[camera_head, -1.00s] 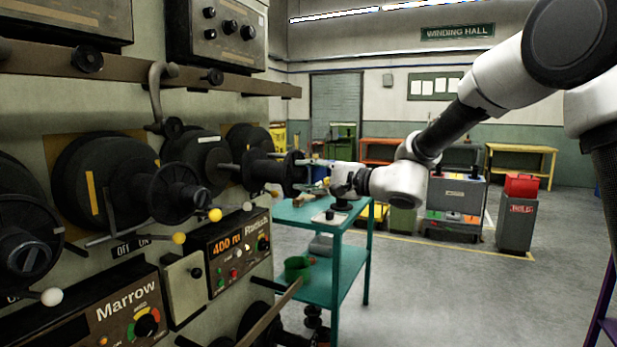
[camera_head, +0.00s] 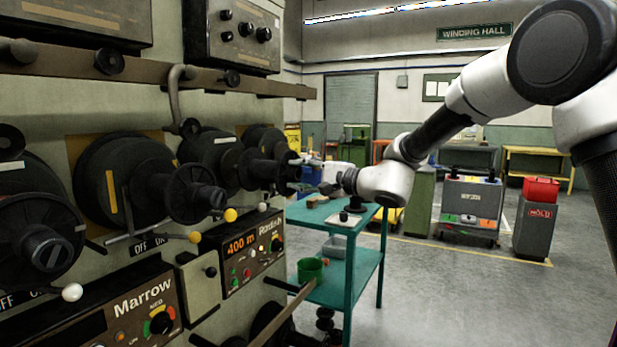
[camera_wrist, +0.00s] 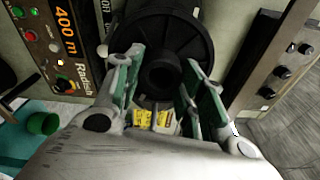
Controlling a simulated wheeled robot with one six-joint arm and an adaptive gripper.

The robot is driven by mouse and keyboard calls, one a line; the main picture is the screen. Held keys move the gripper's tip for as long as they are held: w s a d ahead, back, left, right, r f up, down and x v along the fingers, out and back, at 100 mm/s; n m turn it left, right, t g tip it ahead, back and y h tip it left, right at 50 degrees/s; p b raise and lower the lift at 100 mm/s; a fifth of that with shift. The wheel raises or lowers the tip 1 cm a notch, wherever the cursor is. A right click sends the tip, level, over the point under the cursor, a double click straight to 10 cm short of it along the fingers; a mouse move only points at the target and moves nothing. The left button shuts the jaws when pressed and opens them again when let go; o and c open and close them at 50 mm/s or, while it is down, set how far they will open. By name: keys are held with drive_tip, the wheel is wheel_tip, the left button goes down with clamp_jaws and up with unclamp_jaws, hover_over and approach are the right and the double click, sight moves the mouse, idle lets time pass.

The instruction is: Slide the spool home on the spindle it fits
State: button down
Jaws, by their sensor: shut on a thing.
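A black spool (camera_head: 287,168) with a round flange is at the far end of the machine wall, in front of the dark round housings. My gripper (camera_head: 312,163) is at its outer end. In the wrist view the spool (camera_wrist: 158,32) is straight ahead, its hub (camera_wrist: 160,78) between the green-padded fingers of my gripper (camera_wrist: 162,82), which is shut on it. The spindle behind the held spool is hidden, so I cannot tell how far the spool is on it. Nearer black spools (camera_head: 190,192) and (camera_head: 45,245) sit on the same wall.
The Radish panel (camera_head: 245,250) reads 400 m; the Marrow panel (camera_head: 130,310) is nearer. Levers with white and yellow knobs (camera_head: 230,215) stick out from the wall. A teal cart (camera_head: 345,232) stands below my gripper, with a green cup (camera_head: 310,270) on it. Floor to the right is open.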

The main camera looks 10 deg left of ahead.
drive_tip(key=shift+s+x, duration=0.15)
drive_tip(key=shift+x, duration=1.3)
drive_tip(key=shift+s+x, duration=0.2)
drive_tip(key=shift+x, duration=1.3)
drive_tip(key=c, duration=0.8)
unclamp_jaws()
drive_tip(key=shift+a, duration=0.15)
drive_tip(key=v, duration=1.2)
drive_tip(key=s+d+f+n+g+h, duration=0.5)
drive_tip(key=s+d+f+g, duration=0.2)
drive_tip(key=s+d+f, duration=0.65)
drive_tip(key=s+d+r+n+t+h, duration=0.1)
drive_tip(key=s+d+h, duration=0.2)
drive_tip(key=s+d, duration=0.3)
drive_tip(key=s+d+r+t+h, duration=0.1)
drive_tip(key=s+d+h, duration=0.3)
drive_tip(key=d, duration=1)
drive_tip(key=s+d+r+n+t+h, duration=0.1)
drive_tip(key=s+d+h, duration=0.2)
drive_tip(key=s+d, duration=0.5)
drive_tip(key=shift+s+d+r+n+h, duration=0.1)
drive_tip(key=shift+d+n+h, duration=0.1)
drive_tip(key=shift+d, duration=0.5)
drive_tip(key=shift+s+d+r+n+h, duration=0.1)
drive_tip(key=shift+d+h, duration=0.1)
drive_tip(key=shift+d, duration=0.5)
